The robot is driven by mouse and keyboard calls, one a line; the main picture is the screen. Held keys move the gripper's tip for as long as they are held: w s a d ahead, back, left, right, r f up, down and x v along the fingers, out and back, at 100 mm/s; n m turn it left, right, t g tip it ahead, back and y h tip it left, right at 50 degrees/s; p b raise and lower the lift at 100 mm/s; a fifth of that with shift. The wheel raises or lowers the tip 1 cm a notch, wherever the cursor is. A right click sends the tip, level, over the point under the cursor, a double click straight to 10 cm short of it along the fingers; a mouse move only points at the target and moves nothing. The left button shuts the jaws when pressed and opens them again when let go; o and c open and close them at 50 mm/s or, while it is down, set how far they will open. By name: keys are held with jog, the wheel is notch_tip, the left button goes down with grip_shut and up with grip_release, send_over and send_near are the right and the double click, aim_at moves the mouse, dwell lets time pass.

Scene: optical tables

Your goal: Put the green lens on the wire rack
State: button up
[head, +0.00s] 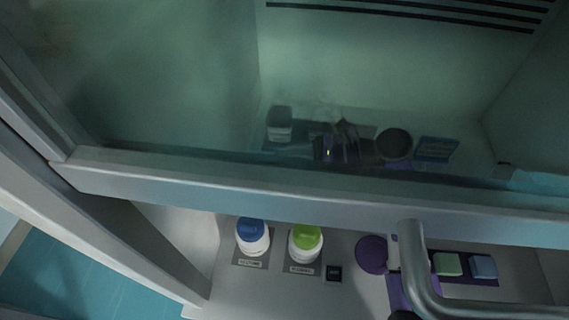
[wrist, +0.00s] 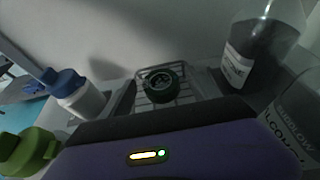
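The lens (wrist: 160,80) shows in the wrist view as a small dark round disc with a faint greenish ring. It appears to lie on the wire rack (wrist: 150,101), whose thin bars show around it. My gripper (wrist: 164,74) appears open, with one dark finger on each side of the lens and a gap to it. Its purple housing with a lit indicator fills the bottom of that view. In the head view my gripper (head: 345,124) is dim behind the glass sash; the lens and rack cannot be made out there.
The sash's lower bar (head: 300,190) crosses the head view. In front stand a blue-capped bottle (head: 252,236), a green-capped bottle (head: 305,243), a green block (head: 447,264) and a blue block (head: 483,267). Labelled clear bottles (wrist: 257,50) stand close right of the rack in the wrist view.

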jog(key=v, duration=1.2)
jog(key=shift+r, duration=0.15)
